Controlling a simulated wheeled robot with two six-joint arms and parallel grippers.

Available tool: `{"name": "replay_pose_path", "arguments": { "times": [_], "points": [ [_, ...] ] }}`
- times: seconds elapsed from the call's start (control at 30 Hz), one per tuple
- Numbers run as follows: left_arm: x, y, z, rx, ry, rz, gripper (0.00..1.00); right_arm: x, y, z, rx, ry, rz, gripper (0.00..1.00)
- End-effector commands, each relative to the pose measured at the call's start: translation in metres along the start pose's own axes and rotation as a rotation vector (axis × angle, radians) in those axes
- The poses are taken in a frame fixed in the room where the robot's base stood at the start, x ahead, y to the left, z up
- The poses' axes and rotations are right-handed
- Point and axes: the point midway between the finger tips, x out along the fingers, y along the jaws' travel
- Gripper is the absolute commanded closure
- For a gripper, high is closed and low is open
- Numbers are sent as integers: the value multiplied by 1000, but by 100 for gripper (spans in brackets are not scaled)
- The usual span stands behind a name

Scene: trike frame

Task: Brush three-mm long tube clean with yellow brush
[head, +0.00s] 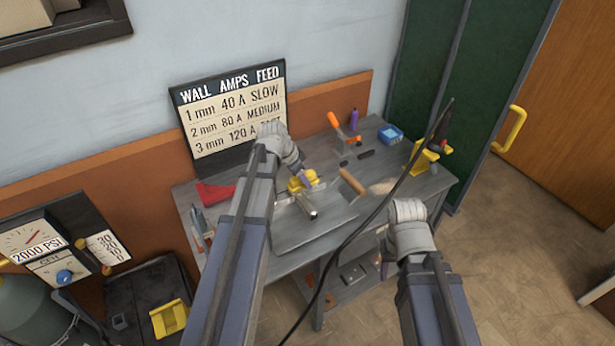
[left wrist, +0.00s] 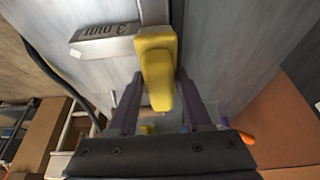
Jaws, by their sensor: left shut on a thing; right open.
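The square grey tube marked "3 mm" (left wrist: 105,43) lies across the grey surface in the left wrist view; its end (head: 308,209) shows in the head view. A yellow piece (left wrist: 158,75) sits over its right end. My left gripper (left wrist: 158,105) is shut on this yellow piece; in the head view the gripper (head: 308,181) is partly hidden by my arm. I cannot tell whether the piece is a clamp or a brush handle. A brush with a wooden handle (head: 352,181) and tan bristles lies right of the tube. My right gripper (head: 386,266) is open, low beside the bench's front.
A black cable (head: 375,215) crosses in front of the bench. A sign (head: 232,110) stands behind.

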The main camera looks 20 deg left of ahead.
Motion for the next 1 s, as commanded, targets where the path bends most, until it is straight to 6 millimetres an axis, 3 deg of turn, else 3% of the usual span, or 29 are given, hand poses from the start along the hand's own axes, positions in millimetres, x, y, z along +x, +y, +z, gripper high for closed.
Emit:
{"name": "replay_pose_path", "arguments": {
  "times": [0.1,0.47,0.8,1.0],
  "points": [
    [-3,1,12,0,-2,0,95,1,0,0,0,0,0,50],
    [-6,0,20,0,-6,-1,95,1,0,0,0,0,0,50],
    [-18,0,44,-1,-6,-1,95,0,0,0,0,0,0,50],
    [-20,0,48,1,-4,0,95,0,0,0,0,0,0,50]
  ]
}}
